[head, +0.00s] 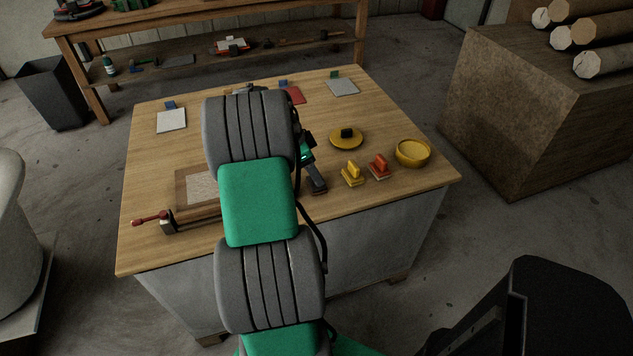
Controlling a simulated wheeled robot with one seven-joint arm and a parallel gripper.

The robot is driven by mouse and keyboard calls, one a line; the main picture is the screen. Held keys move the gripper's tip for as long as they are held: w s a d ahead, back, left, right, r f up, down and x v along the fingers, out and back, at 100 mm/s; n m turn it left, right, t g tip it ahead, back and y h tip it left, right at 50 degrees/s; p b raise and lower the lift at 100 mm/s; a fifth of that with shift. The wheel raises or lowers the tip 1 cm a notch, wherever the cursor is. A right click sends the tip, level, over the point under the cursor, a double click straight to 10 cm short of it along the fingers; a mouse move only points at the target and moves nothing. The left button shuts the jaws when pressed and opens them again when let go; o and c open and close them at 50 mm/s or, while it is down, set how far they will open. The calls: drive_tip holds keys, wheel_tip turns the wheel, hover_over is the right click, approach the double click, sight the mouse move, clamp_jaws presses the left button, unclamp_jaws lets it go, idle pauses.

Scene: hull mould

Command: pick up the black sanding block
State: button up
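A small black block (347,133), which looks like the black sanding block, sits on a round yellow plate (344,144) right of the table's middle. A yellow block with a raised grip (352,174) and a red-orange one (379,167) stand nearer the front edge. My arm covers the middle of the table. My gripper (316,183) shows only in part, as a dark piece beside the arm, left of the yellow block and apart from the black block. The rest of it is hidden, so its opening cannot be seen.
A yellow bowl (412,153) stands at the table's right. A wooden frame with a clamp (187,192) lies at front left, partly behind my arm. Flat grey and red sheets (342,87) lie along the back. Bare tabletop (390,120) lies right of the plate.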

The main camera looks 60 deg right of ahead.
drive_tip(key=x, duration=0.3)
drive_tip(key=c, duration=1.5)
drive_tip(key=shift+r, duration=0.3)
wheel_tip(320, 180, up, 3)
drive_tip(key=shift+f, duration=0.15)
drive_tip(key=w+a+r, duration=0.1)
drive_tip(key=a+r, duration=0.3)
drive_tip(key=a, duration=0.3)
drive_tip(key=w+a+r+b, duration=0.1)
drive_tip(key=a+r, duration=0.4)
drive_tip(key=a, duration=0.2)
drive_tip(key=shift+r, duration=0.35)
